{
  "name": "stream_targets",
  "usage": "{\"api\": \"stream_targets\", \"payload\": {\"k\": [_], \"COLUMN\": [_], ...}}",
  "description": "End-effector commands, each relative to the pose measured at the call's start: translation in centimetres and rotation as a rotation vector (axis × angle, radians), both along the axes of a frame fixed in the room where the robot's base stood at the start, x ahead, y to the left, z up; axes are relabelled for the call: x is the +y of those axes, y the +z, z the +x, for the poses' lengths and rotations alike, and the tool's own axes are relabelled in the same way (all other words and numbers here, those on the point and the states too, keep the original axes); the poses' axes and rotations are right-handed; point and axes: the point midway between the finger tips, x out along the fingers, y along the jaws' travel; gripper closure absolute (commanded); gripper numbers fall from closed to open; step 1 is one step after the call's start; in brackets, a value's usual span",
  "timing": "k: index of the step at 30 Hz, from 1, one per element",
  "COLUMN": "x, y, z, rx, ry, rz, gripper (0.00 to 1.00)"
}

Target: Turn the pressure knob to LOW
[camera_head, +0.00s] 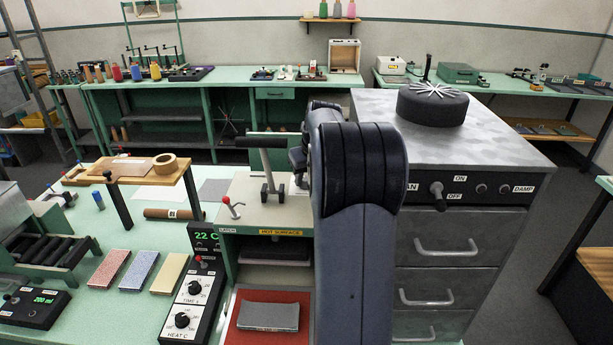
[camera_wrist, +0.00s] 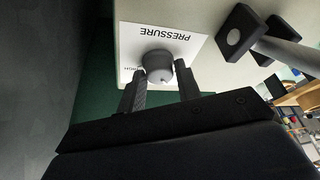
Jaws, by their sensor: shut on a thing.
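The pressure knob (camera_wrist: 157,66) is a grey round knob on a white plate labelled PRESSURE (camera_wrist: 180,42), which appears upside down in the wrist view. My gripper (camera_wrist: 160,80) has its two dark ridged fingers on either side of the knob and is shut on it. Small lettering near the knob's left side is too small to read, and the gripper hides part of the knob. In the head view my dark arm covers the knob and gripper.
A press with a lever (camera_head: 266,165) and a HOT SURFACE label (camera_head: 281,232) stands left of my arm. A grey drawer cabinet (camera_head: 470,225) with a fan switch stands close on the right. In the wrist view a metal post (camera_wrist: 285,52) is near the plate's right side.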

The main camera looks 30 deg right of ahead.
Motion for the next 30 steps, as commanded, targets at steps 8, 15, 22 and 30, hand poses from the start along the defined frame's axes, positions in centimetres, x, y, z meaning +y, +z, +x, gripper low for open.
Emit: {"api": "stream_targets", "payload": {"k": [8, 15, 22, 30], "x": [-0.04, -0.04, -0.03, -0.04], "y": [0.04, 0.04, 0.03, 0.65], "z": [0.01, 0.01, 0.01, -0.23], "rx": [-0.002, -0.002, -0.001, -0.003], "ry": [0.028, 0.027, 0.027, 0.026], "rz": [-0.001, -0.001, 0.0, -0.001], "gripper": [0.91, 0.6, 0.46, 0.46]}}
